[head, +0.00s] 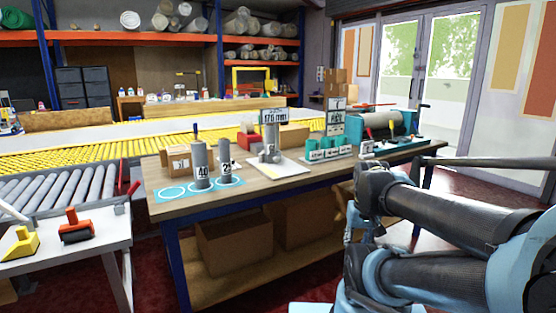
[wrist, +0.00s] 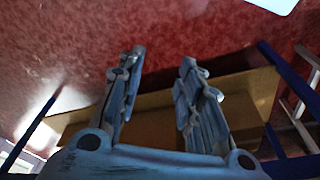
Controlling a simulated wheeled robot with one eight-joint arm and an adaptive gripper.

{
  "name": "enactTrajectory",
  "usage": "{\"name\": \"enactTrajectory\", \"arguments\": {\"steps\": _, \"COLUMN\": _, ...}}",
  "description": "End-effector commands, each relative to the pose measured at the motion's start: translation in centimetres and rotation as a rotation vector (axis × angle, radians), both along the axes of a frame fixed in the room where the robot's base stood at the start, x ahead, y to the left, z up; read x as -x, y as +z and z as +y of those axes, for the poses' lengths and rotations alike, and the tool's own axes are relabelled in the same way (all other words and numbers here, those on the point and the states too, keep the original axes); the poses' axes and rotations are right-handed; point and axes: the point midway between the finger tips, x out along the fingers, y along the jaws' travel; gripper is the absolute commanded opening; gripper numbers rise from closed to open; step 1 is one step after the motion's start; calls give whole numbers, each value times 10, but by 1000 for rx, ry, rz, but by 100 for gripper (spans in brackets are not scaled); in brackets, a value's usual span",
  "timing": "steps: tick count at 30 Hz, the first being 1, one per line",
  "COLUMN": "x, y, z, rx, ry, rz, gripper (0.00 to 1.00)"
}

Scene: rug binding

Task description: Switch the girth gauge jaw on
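The girth gauge (head: 269,146) stands upright on a pale base plate on the wooden workbench (head: 200,207). Its sign (head: 273,116) on top seems to read 176 mm. Its jaw and switch are too small to tell apart. My gripper (wrist: 162,58) is open and empty in the wrist view, its two fingers well apart. It is over the red floor, by the bench's lower shelf, and away from the gauge. In the head view my arm is at the right, in front of the bench, and the fingers cannot be made out.
Grey numbered rolls (head: 200,166) stand on a blue mat left of the gauge. Cardboard boxes (head: 235,240) fill the lower shelf. A side table (head: 80,250) and a roller conveyor (head: 60,190) are at left.

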Motion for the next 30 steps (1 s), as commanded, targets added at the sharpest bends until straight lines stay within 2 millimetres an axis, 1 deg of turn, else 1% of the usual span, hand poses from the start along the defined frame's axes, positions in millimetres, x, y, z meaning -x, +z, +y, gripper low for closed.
{"name": "enactTrajectory", "arguments": {"steps": 8, "x": 0, "y": 0, "z": 0, "rx": 0, "ry": 0, "rz": 0, "gripper": 33}}
{"name": "enactTrajectory", "arguments": {"steps": 10, "x": 0, "y": 0, "z": 0, "rx": -1, "ry": 1, "rz": 0, "gripper": 47}}
{"name": "enactTrajectory", "arguments": {"steps": 11, "x": 5, "y": 4, "z": 1, "rx": -2, "ry": 2, "rz": -11, "gripper": 47}}
{"name": "enactTrajectory", "arguments": {"steps": 12, "x": 6, "y": 6, "z": 2, "rx": -5, "ry": 8, "rz": -18, "gripper": 47}}
{"name": "enactTrajectory", "arguments": {"steps": 14, "x": 0, "y": 9, "z": 5, "rx": -16, "ry": 22, "rz": -31, "gripper": 47}}
{"name": "enactTrajectory", "arguments": {"steps": 17, "x": -21, "y": 17, "z": 15, "rx": -45, "ry": 69, "rz": -68, "gripper": 47}}
{"name": "enactTrajectory", "arguments": {"steps": 20, "x": -49, "y": 30, "z": 29, "rx": -86, "ry": 134, "rz": -127, "gripper": 47}}
{"name": "enactTrajectory", "arguments": {"steps": 27, "x": -129, "y": 65, "z": 73, "rx": -185, "ry": 292, "rz": -305, "gripper": 47}}
{"name": "enactTrajectory", "arguments": {"steps": 29, "x": -149, "y": 73, "z": 84, "rx": -205, "ry": 325, "rz": -353, "gripper": 47}}
{"name": "enactTrajectory", "arguments": {"steps": 30, "x": -162, "y": 79, "z": 90, "rx": -218, "ry": 346, "rz": -384, "gripper": 47}}
